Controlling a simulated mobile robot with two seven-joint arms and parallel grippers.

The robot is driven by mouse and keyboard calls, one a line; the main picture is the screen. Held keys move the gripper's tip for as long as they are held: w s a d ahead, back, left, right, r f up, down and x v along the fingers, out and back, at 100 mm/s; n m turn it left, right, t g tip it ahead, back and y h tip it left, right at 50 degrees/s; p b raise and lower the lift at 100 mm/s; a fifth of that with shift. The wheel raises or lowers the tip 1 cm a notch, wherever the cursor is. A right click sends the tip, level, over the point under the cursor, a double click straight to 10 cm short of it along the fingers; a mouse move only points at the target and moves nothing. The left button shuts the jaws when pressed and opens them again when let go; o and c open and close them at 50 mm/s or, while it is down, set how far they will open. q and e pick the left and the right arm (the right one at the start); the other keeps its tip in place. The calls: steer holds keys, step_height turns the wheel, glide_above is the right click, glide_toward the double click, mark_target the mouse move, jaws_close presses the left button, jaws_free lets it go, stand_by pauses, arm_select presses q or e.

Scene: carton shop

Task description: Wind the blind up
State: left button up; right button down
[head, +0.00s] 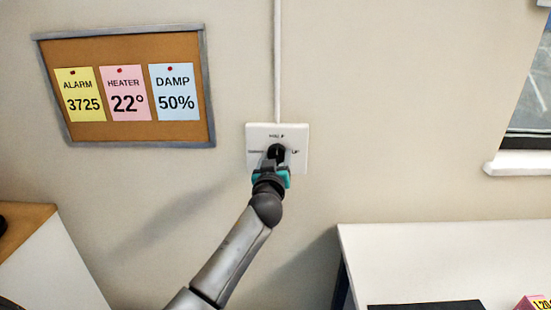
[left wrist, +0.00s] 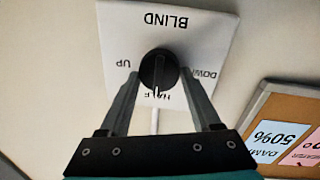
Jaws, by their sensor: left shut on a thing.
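The blind switch plate (head: 300,134) is a white square on the wall, with a white conduit running up from it. A round black knob (left wrist: 158,68) sits at its middle. In the left wrist view the plate (left wrist: 205,30) reads BLIND, UP, DOWN and HALF, and the knob's white pointer mark lies toward HALF. My left gripper (head: 275,158) is at the knob, its fingers on either side of it, shut on it. The gripper covers the lower part of the plate in the head view. A window (head: 535,95) shows only partly at the right edge. My right gripper is out of view.
A cork board (head: 130,50) with yellow, pink and blue notes hangs left of the plate. A white table (head: 430,250) with a dark flat item and a pink box stands lower right. A white cabinet (head: 55,265) with a wooden top is lower left.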

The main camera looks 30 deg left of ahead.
arm_select(q)
steer(key=m+p, duration=0.2)
steer(key=m, duration=0.1)
steer(key=shift+d+r+m, duration=0.1)
steer(key=shift+m, duration=0.3)
steer(key=m+p, duration=0.2)
steer(key=m, duration=0.3)
steer(key=shift+w+d+g, duration=0.1)
steer(key=shift+g, duration=0.2)
steer(key=m+p, duration=0.1)
steer(key=m, duration=0.3)
steer(key=shift+g, duration=0.3)
steer(key=shift+w+d+m+y+p, duration=0.15)
steer(key=shift+m+p, duration=0.25)
steer(key=shift+m, duration=0.6)
steer(key=shift+s+m+y+p, duration=0.15)
steer(key=shift+m+p, duration=0.2)
steer(key=shift+m, duration=0.65)
steer(key=shift+w, duration=0.1)
steer(key=o, duration=1.4)
steer(key=shift+c, duration=0.2)
